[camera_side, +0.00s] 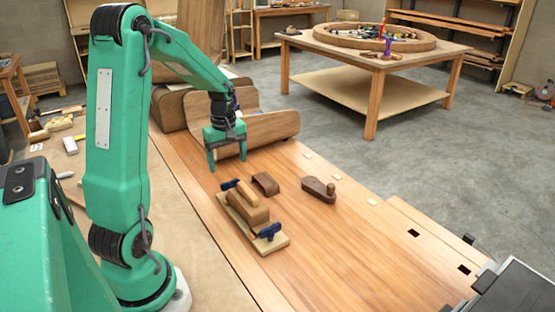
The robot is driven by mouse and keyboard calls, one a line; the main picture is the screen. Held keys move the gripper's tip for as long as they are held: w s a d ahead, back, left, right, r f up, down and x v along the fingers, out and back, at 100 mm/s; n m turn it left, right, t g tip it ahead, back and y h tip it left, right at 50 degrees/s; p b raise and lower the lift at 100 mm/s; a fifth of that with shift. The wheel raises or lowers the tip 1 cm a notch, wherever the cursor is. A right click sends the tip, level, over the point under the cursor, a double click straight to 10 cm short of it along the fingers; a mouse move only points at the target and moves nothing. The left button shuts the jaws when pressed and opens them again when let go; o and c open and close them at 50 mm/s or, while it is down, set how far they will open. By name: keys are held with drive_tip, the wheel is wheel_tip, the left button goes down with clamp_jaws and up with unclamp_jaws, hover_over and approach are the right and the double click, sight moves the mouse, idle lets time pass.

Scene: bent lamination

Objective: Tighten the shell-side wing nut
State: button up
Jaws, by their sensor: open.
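A wooden bending form (246,208) lies on a pale base board (265,246) on the bench. A blue wing nut (229,184) sits at its far left end and another blue wing nut (270,231) at its near right end. I cannot tell which of the two is the shell-side one. My gripper (227,164) is green, points down and is open and empty. It hangs beyond the far end of the form, apart from both wing nuts in the picture.
A small curved wooden piece (265,184) and a dark wooden block with a knob (318,189) lie right of the form. A large bent wood shell (270,130) stands behind my gripper. The bench top (345,245) is clear at front right.

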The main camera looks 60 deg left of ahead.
sight(230, 185)
drive_tip(key=shift+f, duration=3.45)
drive_tip(key=shift+c, duration=0.5)
drive_tip(key=c, duration=0.9)
